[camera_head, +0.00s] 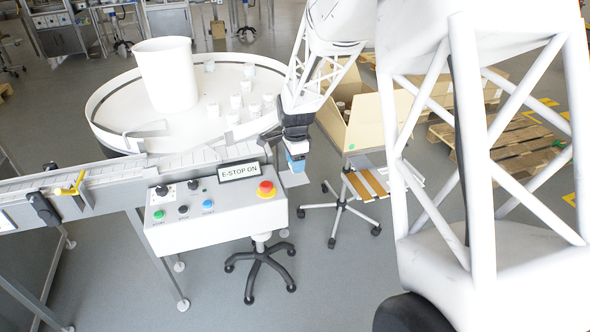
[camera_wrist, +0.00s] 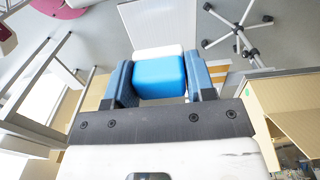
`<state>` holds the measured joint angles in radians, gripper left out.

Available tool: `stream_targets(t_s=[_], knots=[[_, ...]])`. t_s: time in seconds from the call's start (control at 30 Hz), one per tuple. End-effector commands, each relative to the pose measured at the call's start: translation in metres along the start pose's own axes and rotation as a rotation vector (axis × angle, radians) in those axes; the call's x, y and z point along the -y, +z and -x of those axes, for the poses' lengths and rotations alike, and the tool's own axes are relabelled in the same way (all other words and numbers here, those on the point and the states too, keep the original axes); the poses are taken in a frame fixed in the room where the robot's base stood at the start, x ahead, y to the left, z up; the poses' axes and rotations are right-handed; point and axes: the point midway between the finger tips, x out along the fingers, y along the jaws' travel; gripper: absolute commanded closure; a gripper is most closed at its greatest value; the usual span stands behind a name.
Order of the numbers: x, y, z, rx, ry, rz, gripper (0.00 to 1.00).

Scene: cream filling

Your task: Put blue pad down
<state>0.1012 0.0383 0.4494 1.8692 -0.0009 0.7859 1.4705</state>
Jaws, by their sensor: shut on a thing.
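The blue pad (camera_wrist: 160,77) sits between the two blue fingers of my gripper (camera_wrist: 160,84) in the wrist view, with a white layer along its far edge. My gripper is shut on it. In the head view my gripper (camera_head: 294,150) hangs to the right of the E-STOP sign, and a small part of the blue pad (camera_head: 296,165) shows at its tip.
The white control box (camera_head: 217,209) with a red emergency button (camera_head: 266,189) is close on the left. A round white turntable (camera_head: 109,111) with several small white containers stands behind. An open cardboard box (camera_head: 372,121) and a small stand with coloured strips (camera_head: 368,183) are to the right.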

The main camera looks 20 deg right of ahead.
Motion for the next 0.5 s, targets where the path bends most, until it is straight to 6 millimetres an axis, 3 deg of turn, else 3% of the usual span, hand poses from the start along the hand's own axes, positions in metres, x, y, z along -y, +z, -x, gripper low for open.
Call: stream_targets(t_s=[0.5], knots=[[0.0037,-0.0003,-0.0040,0.000,0.000,0.000,0.76]])
